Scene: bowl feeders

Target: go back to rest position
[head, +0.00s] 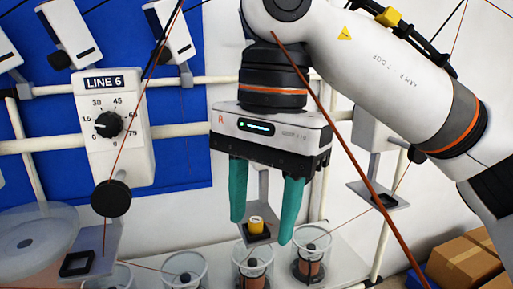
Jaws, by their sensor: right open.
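My right gripper (267,215) comes in from the upper right and points down. Its two teal fingers are apart, with nothing held between them. Behind the gap between the fingers, a small yellow cylinder (257,224) stands on a dark square holder. The fingers do not appear to touch it. My left gripper is not in view.
A dial unit marked LINE 6 (113,127) hangs on white rails at the left. Several clear cups (184,268) stand on the lower shelf. A clear bowl (35,235) is at the lower left. Cardboard boxes (468,262) lie at the lower right. Orange cables cross the view.

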